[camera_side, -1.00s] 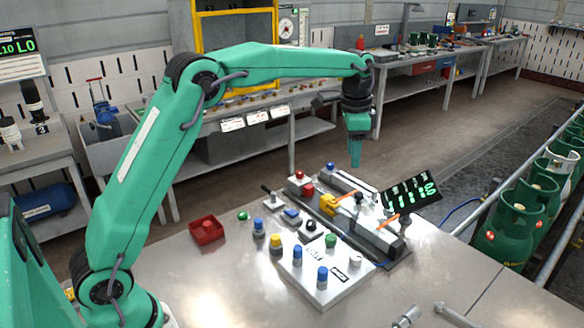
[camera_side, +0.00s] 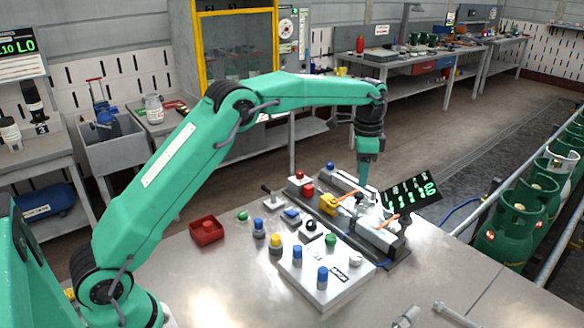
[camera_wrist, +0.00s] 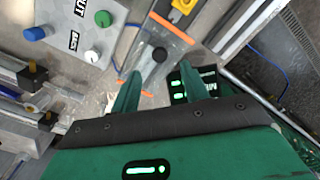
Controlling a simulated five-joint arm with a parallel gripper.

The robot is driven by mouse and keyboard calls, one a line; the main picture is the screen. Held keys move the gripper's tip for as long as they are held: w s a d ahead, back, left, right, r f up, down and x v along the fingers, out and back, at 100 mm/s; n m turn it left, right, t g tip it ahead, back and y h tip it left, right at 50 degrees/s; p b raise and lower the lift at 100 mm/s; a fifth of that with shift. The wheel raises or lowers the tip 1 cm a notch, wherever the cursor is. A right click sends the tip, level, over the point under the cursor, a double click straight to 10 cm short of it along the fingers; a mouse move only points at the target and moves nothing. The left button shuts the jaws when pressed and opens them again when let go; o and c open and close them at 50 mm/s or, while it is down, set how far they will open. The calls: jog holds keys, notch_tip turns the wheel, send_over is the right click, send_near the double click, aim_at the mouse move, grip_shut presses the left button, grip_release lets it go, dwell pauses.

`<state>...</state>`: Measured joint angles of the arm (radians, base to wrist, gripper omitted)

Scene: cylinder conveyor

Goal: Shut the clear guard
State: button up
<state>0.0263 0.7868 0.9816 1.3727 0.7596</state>
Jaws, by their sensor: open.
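In the wrist view my gripper's two green fingers (camera_wrist: 158,86) are spread and empty, by the guard's lower edge. I cannot tell whether they touch it.
A tilted display (camera_side: 411,195) with green digits stands close right of my gripper. A white button box (camera_side: 318,283) with blue, green and white knobs, a yellow block (camera_side: 328,205) and a red tray (camera_side: 206,231) are on the metal bench. The bench front is mostly clear.

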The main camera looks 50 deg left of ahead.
aim_at(359, 194)
jog(key=shift+f, duration=2.9)
grip_shut()
